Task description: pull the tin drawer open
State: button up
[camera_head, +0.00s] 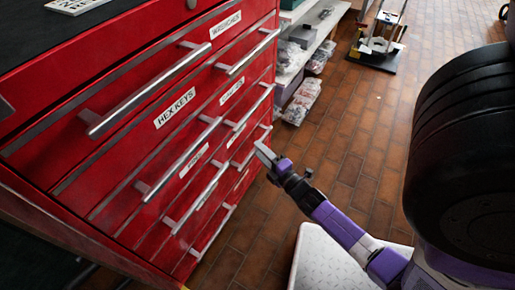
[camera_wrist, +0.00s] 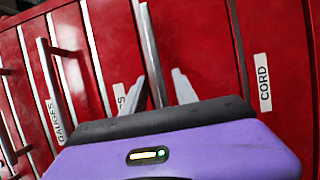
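A red cabinet of drawers with long metal bar handles (camera_head: 150,90) fills the left of the head view. No label that I can read says tin, so I cannot tell which drawer is the tin one. My gripper (camera_head: 263,152) is at the lower right part of the cabinet front, close to the handles there. In the wrist view my gripper (camera_wrist: 158,76) has its two fingers apart, on either side of a bar handle (camera_wrist: 149,45). I cannot tell whether they touch it. A label beside that handle is mostly hidden by a finger; only a final S shows.
The drawers in view look shut. Shelves with bagged goods (camera_head: 302,100) stand beyond the cabinet. The brick floor (camera_head: 345,120) right of the cabinet is largely clear.

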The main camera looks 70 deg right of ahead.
jog(key=shift+x, duration=1.2)
grip_shut()
dwell(0.6)
